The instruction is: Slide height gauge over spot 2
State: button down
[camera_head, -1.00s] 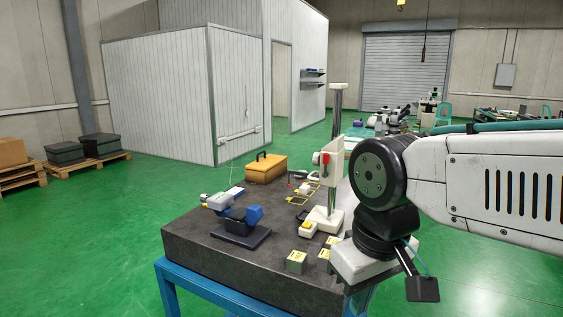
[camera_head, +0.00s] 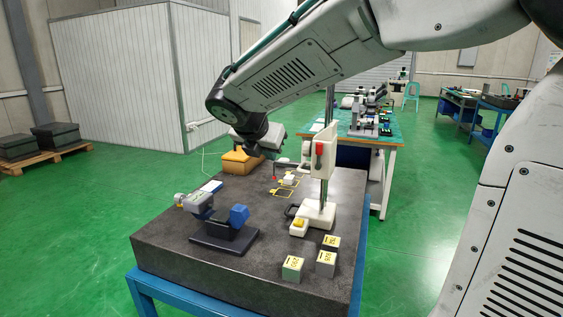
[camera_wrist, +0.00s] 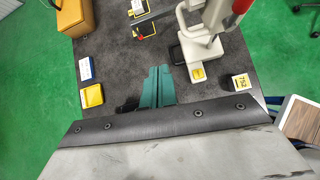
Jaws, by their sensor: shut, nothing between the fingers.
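The height gauge (camera_head: 319,160) stands upright on the dark granite plate, with a white base, a metal column and a red-marked slider. In the wrist view its white base and body (camera_wrist: 205,48) are at the upper right. Its red-tipped probe (camera_head: 274,178) reaches left over the plate. A yellow-outlined spot (camera_head: 289,187) lies behind the gauge; I cannot read its number. My gripper (camera_wrist: 154,69) shows teal fingers pressed together, empty, over the plate, left of the gauge base and apart from it. In the head view the fingers are hidden behind my arm.
A micrometer on a dark stand (camera_head: 222,228) is at the plate's left. Three labelled blocks (camera_head: 293,268) sit at the front right. A yellow case (camera_head: 238,160) is at the back left. The granite plate (camera_head: 180,255) is bare along its front left.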

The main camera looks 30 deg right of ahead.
jog(key=w+d+f+n, duration=0.1)
jog(key=w+d+f, duration=0.6)
jog(key=w+d, duration=0.1)
jog(key=shift+d, duration=0.35)
